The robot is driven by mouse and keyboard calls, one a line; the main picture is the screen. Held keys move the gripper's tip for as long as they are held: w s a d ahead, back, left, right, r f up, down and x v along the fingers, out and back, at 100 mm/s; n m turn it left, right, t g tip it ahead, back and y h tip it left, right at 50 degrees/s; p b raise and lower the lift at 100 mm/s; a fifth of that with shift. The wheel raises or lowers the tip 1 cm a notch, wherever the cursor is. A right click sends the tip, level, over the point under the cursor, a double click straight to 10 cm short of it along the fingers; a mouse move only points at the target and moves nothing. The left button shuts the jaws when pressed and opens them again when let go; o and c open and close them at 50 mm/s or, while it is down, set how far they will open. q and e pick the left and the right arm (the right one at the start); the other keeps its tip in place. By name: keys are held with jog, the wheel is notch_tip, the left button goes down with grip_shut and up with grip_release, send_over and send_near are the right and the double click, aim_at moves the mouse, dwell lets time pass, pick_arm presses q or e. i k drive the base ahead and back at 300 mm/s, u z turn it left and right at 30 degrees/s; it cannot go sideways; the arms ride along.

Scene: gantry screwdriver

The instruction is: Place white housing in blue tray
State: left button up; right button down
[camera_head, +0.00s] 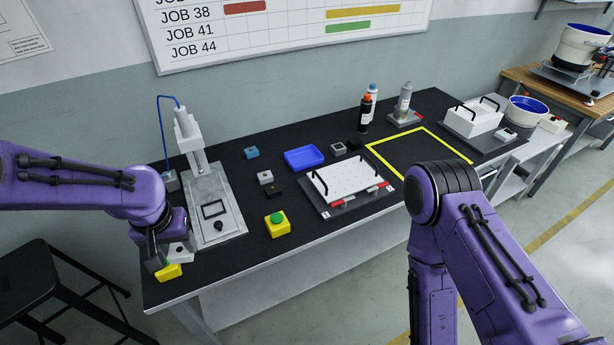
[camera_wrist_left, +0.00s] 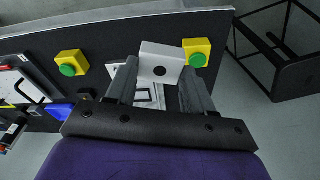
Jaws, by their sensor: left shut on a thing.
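My left gripper (camera_head: 166,250) is shut on a white housing (camera_head: 181,252) at the left front of the table. In the left wrist view the white housing (camera_wrist_left: 158,64) sits between the tips of the two grey fingers (camera_wrist_left: 160,84), with a dark round hole in its face. The blue tray (camera_head: 304,158) lies at the middle back of the table, far right of the gripper, and looks empty. A corner of the tray (camera_wrist_left: 60,111) shows in the left wrist view. My right arm is at the right front; its gripper is out of view.
A gantry screwdriver (camera_head: 190,140) stands on a grey base (camera_head: 232,222) between gripper and tray. Yellow button boxes stand in front (camera_head: 277,224) and beside the left gripper (camera_head: 168,273). Small blocks (camera_head: 265,177) and a white perforated plate (camera_head: 350,178) are near the tray.

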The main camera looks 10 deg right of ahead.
aim_at(304, 160)
jog(key=z, duration=1.3)
jog(key=i, duration=1.5)
jog(key=u, duration=0.85)
jog(key=i, duration=0.25)
jog(key=u, duration=0.45)
